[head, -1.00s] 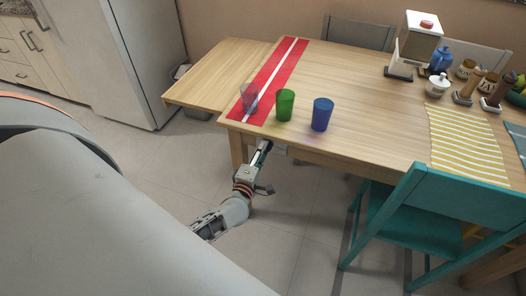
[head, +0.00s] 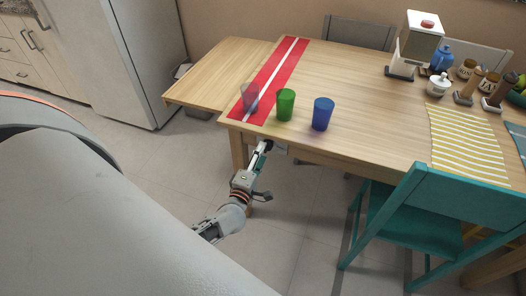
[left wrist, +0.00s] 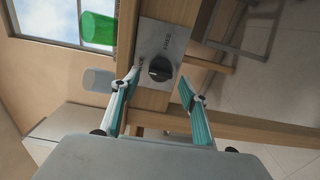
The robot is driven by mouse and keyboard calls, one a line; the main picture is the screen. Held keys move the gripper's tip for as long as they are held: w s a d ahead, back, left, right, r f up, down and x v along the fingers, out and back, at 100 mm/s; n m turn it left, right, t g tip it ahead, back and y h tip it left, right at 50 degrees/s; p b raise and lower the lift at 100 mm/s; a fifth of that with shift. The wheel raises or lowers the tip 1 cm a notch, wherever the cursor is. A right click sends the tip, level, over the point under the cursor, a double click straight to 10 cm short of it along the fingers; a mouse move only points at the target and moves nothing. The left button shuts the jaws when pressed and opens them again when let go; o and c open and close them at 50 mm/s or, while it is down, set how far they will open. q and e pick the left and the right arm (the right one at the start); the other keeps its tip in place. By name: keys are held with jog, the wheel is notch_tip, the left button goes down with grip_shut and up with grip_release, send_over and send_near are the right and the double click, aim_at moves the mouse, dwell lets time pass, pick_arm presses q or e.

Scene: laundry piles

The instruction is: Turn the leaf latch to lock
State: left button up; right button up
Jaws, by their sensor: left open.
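The leaf latch is a dark round knob (left wrist: 160,69) on a light grey plate (left wrist: 163,42) with small lettering, fixed to the table's wooden edge. In the head view my left gripper (head: 266,145) is at the table's front edge, below the green cup. In the left wrist view the left gripper (left wrist: 160,79) is open, with one finger on each side of the knob. I cannot tell whether either finger touches it. The table leaf (head: 215,77) is level with the main table (head: 360,85) on its left side. My right gripper is not in view.
A clear cup (head: 250,97), a green cup (head: 286,104) and a blue cup (head: 323,114) stand near the front edge above the gripper. A red runner (head: 283,66) lies along the table's left end. A teal chair (head: 440,205) stands at the right.

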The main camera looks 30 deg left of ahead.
pick_arm(q)
jog(key=v, duration=0.9)
jog(key=shift+s, duration=0.25)
jog(key=shift+d, duration=0.1)
